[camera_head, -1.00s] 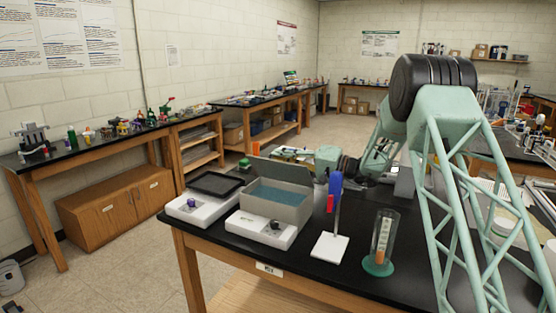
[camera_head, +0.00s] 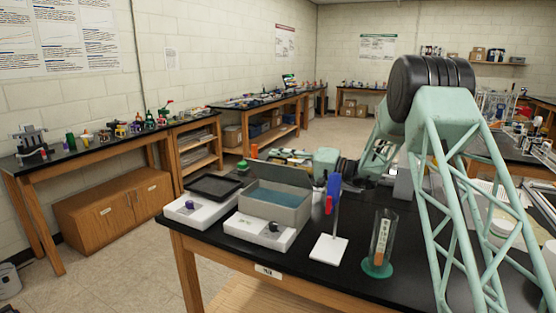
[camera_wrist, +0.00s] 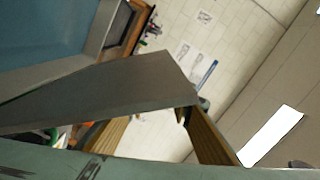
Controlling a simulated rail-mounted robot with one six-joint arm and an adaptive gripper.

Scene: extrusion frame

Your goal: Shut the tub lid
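The tub (camera_head: 283,211) is a grey open box with a blue interior, on a white base with a dark knob (camera_head: 271,227), on the near bench. Its grey lid (camera_head: 285,174) stands raised along the far side and leans open. In the wrist view the lid (camera_wrist: 105,88) crosses the middle as a slanted grey panel, with the blue tub interior (camera_wrist: 40,45) at upper left. My arm reaches behind the lid from the right. My gripper's fingers cannot be made out in either view, so their opening and any contact with the lid are unclear.
Left of the tub is a white device with a black tray (camera_head: 215,186). On the right are a blue-and-red item on a white stand (camera_head: 328,247) and a clear cylinder on a green base (camera_head: 381,245). Bare black benchtop lies in front of the cylinder.

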